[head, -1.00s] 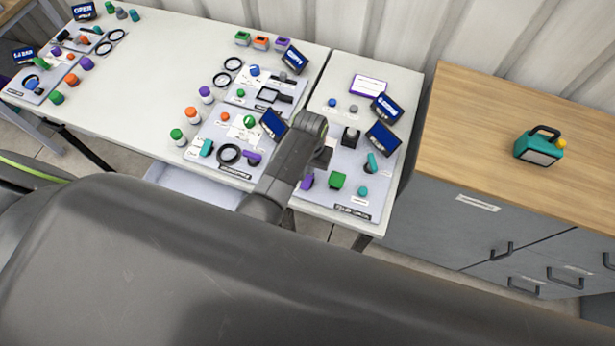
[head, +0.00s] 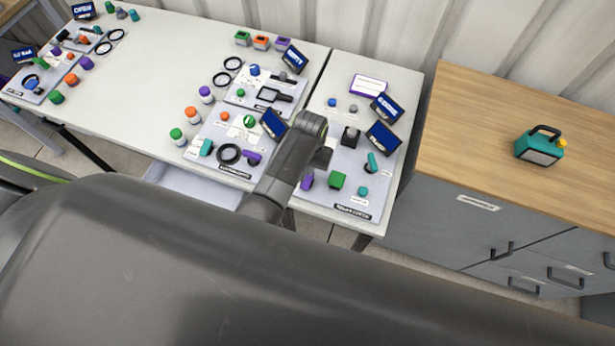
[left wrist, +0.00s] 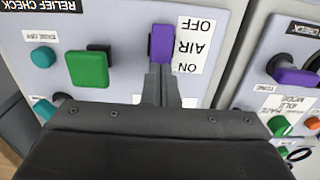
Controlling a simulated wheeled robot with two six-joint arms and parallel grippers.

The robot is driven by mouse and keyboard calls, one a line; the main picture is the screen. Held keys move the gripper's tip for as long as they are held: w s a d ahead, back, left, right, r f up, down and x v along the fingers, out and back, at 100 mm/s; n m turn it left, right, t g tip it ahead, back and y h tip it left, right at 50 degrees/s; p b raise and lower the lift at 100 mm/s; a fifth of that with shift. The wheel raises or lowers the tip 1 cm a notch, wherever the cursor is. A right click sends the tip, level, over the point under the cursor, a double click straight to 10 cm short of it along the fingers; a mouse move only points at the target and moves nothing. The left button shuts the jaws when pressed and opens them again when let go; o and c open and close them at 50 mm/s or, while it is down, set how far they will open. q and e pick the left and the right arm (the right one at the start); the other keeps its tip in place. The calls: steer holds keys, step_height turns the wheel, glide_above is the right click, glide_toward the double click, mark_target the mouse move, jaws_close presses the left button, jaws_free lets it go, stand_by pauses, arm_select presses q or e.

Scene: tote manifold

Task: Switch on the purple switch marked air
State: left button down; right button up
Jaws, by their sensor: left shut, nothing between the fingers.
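The purple switch (left wrist: 162,44) stands on a light grey panel (left wrist: 125,20), beside a white label (left wrist: 190,47) that reads OFF, AIR and ON, upside down in the left wrist view. The purple part lies alongside OFF and AIR, with ON nearest my gripper. My left gripper (left wrist: 160,72) is shut and empty, its fingertips at the ON-side end of the switch; I cannot tell whether they touch. In the head view the switch (head: 307,181) shows just below my left gripper, whose fingertips are hidden there. My right gripper is not in view.
Beside the switch are a green square button (left wrist: 88,69) and a teal knob (left wrist: 43,57). A neighbouring panel carries another purple control (left wrist: 294,76). Screens such as this one (head: 383,138) stand at the panel's back. A wooden-topped cabinet (head: 480,120) is at right.

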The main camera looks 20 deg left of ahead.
arm_select(q)
steer(key=shift+f+b, duration=0.5)
steer(key=shift+f, duration=0.45)
steer(key=shift+r, duration=0.15)
step_height(320, 180, up, 2)
steer(key=p, duration=0.3)
steer(key=shift+r, duration=2.45)
